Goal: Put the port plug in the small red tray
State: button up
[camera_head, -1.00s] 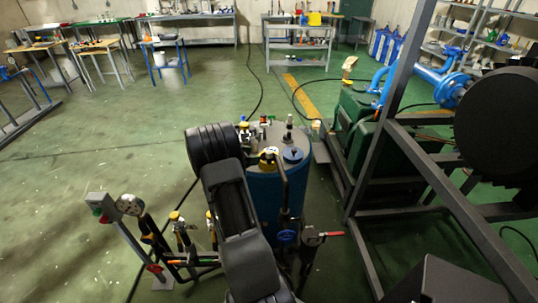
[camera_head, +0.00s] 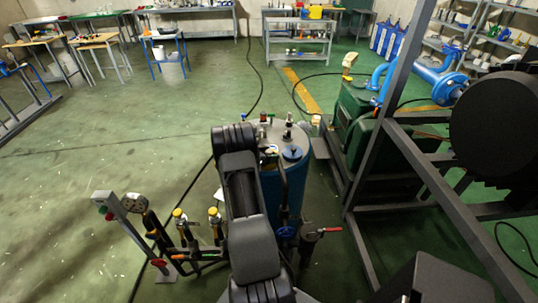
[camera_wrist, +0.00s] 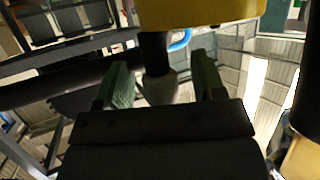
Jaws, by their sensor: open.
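My gripper (camera_wrist: 160,78) shows in the wrist view with its two green fingers apart. Between them, a dark stem (camera_wrist: 155,52) runs down to a pale, tapered piece (camera_wrist: 159,88); I cannot tell whether this is the port plug or whether the fingers touch it. A broad yellow part (camera_wrist: 200,12) lies above the stem. In the head view, my arm hides the gripper at the blue tank (camera_head: 285,195), whose top carries several fittings (camera_head: 288,130). I cannot make out the port plug or the small red tray for certain.
A dark steel frame (camera_head: 375,155) and green machinery (camera_head: 355,115) stand right of the tank. Pipework with yellow-topped valves (camera_head: 180,225) and a red-and-green button post (camera_head: 122,222) stands at front left. Workbenches (camera_head: 300,40) line the back. The left floor (camera_head: 110,140) is largely open.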

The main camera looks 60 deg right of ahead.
aim_at(269, 151)
jog(key=c, duration=1.1)
jog(key=shift+o, duration=0.2)
jog(key=shift+r, duration=0.1)
jog(key=shift+r, duration=0.45)
jog(key=shift+a+r+b, duration=0.2)
jog(key=shift+r+b, duration=0.4)
jog(key=shift+r, duration=0.65)
jog(key=s+a+r+b, duration=0.4)
jog(key=a+r, duration=0.5)
jog(key=a, duration=0.4)
jog(key=shift+r+b, duration=0.15)
jog(key=shift+b, duration=0.25)
